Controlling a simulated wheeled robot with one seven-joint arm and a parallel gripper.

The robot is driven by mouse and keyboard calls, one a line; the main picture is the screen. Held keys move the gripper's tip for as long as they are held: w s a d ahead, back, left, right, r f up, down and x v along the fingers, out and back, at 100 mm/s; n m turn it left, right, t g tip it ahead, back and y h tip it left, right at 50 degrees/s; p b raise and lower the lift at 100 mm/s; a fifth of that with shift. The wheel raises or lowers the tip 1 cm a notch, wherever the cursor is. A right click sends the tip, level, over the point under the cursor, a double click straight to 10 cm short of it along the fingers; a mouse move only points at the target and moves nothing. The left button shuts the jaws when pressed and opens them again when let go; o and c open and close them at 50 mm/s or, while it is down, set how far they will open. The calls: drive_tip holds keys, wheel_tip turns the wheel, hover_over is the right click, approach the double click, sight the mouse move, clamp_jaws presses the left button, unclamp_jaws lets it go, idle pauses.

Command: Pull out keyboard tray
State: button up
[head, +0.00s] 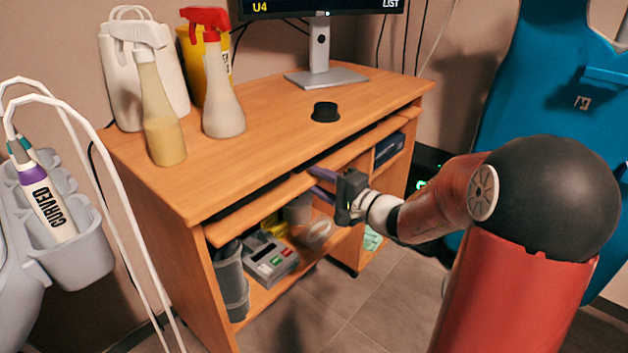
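The keyboard tray (262,207) is a thin wooden board under the top of the wooden desk (262,122). Its front edge shows below a dark gap, and its top is mostly hidden. My gripper (322,184) is at the middle of the tray's front edge, coming from the right. Its two purple fingers are apart, one above the other, with the tray's edge seemingly between them. I cannot tell whether they press on the board.
A grey device (268,262) sits on the lower shelf. A probe holder (75,250) stands left, a blue chair (545,90) right.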

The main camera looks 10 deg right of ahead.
drive_tip(key=shift+x, duration=0.8)
clamp_jaws()
